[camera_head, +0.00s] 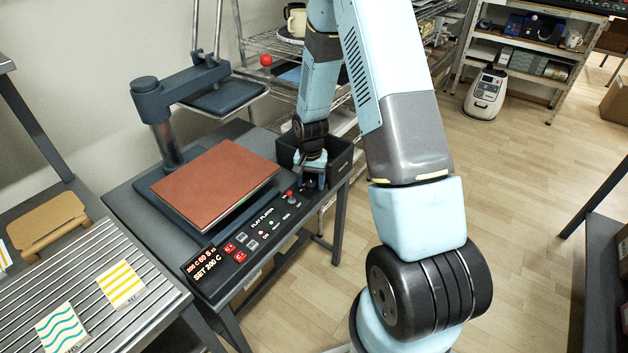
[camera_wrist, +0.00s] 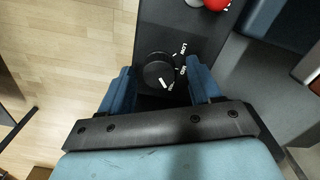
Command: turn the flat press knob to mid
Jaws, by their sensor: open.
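The flat press (camera_head: 215,185) stands on a dark table at the left of the head view, with a red-brown pad on it and a black control panel (camera_head: 238,252) along its front. Its round black knob (camera_wrist: 157,70) shows in the wrist view, with LOW, MID and a third, partly hidden label around its right side. The knob's white mark points down and slightly right, toward that third label, past MID. My gripper (camera_wrist: 160,87) is open, one blue finger on each side of the knob, apart from it in the picture. In the head view my gripper (camera_head: 313,176) hides the knob.
A black open bin (camera_head: 338,160) stands right behind my gripper in the head view. The press's raised upper plate (camera_head: 222,97) is swung back.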

